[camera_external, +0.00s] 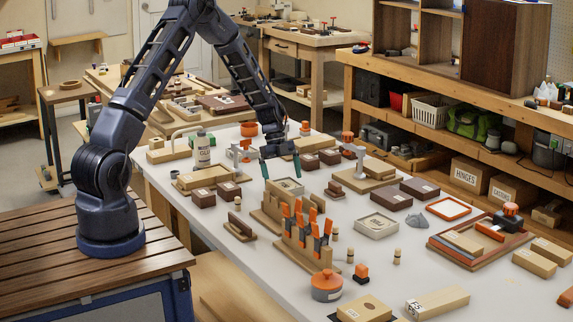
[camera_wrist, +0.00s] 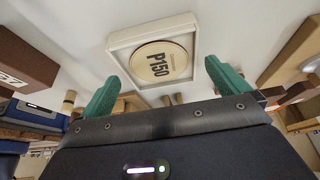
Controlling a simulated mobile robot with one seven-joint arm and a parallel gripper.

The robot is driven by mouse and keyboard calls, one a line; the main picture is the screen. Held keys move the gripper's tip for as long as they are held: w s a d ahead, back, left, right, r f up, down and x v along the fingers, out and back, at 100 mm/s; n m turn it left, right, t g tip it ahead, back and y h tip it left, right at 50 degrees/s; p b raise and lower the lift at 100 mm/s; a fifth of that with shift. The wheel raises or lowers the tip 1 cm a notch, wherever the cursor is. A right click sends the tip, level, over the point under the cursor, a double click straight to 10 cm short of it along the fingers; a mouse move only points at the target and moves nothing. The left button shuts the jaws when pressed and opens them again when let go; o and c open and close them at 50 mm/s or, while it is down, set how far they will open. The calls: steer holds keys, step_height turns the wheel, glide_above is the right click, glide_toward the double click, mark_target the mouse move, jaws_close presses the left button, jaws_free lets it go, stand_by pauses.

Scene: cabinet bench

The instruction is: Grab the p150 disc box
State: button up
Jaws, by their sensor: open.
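The P150 disc box is a shallow white square tray (camera_wrist: 156,47) holding a round cream disc marked P150. In the wrist view it lies flat on the pale table, beyond and between my fingertips. My gripper (camera_wrist: 160,88) has two green fingers spread wide with nothing between them. In the external view my gripper (camera_external: 281,167) hangs pointing down over the table.
A wooden rack with orange-handled tools (camera_external: 303,240) stands in front of my gripper. A wooden clamp-like stand (camera_external: 375,168) and dark brown boxes (camera_external: 391,199) are to the right. Small wooden pegs (camera_external: 350,255) stand nearby. Some bare table lies around the right-hand pale box.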

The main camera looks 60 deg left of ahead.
steer(key=shift+x, duration=1.2)
steer(key=shift+c, duration=0.2)
steer(key=c, duration=0.8)
steer(key=shift+r, duration=0.1)
